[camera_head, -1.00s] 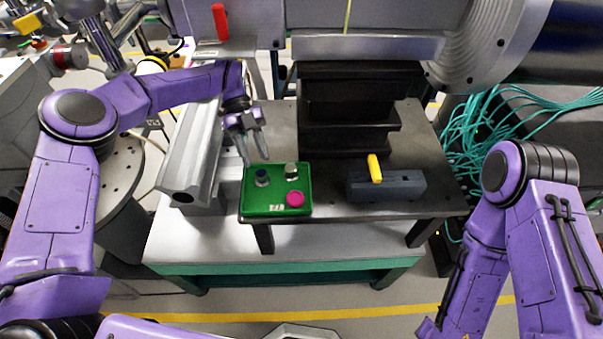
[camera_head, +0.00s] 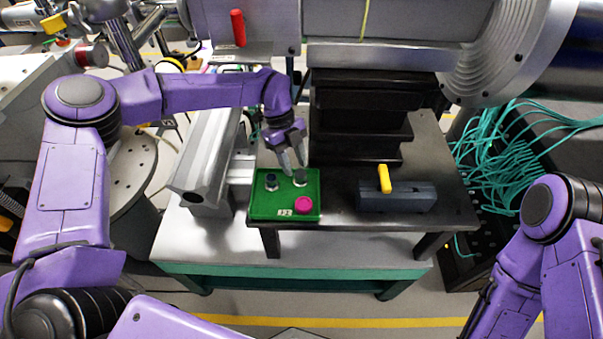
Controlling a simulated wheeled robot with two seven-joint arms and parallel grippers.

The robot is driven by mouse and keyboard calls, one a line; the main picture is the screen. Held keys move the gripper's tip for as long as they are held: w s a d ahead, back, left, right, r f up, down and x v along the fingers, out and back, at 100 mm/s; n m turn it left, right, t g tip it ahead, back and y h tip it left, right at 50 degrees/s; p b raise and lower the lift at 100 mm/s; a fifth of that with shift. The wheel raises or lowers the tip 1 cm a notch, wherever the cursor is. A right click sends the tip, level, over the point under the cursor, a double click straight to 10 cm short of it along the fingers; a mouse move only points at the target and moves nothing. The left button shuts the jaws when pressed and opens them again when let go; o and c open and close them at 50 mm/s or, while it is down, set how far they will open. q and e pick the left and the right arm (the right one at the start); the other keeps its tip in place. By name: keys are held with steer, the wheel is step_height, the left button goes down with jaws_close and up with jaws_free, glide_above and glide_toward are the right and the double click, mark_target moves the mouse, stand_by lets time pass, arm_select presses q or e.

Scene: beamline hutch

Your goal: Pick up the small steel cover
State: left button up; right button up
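A green tray (camera_head: 258,209) sits on the left front part of the dark raised table. The small steel cover (camera_head: 301,180), a short silvery cylinder, stands at the tray's back right. My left gripper (camera_head: 294,168) points down just above and behind the steel cover, its two fingers apart with nothing visible between them. Its fingertips are very near the cover, and I cannot tell whether they touch it. My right arm comes in at the lower right, and its gripper is outside the picture.
Also in the tray are a dark-topped small cylinder (camera_head: 271,183) at left and a magenta round cap (camera_head: 304,206) in front. A blue-grey block (camera_head: 405,199) with a yellow handle (camera_head: 384,179) stands to the right. A black stepped stand (camera_head: 358,130) rises behind the tray.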

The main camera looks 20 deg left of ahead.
mark_target(301, 177)
arm_select(q)
steer(key=shift+s+d+f+p, duration=0.15)
steer(key=shift+s+d+p, duration=0.5)
steer(key=shift+d, duration=0.35)
steer(key=shift+s+d+f, duration=0.1)
steer(key=shift+f, duration=0.3)
steer(key=c, duration=0.7)
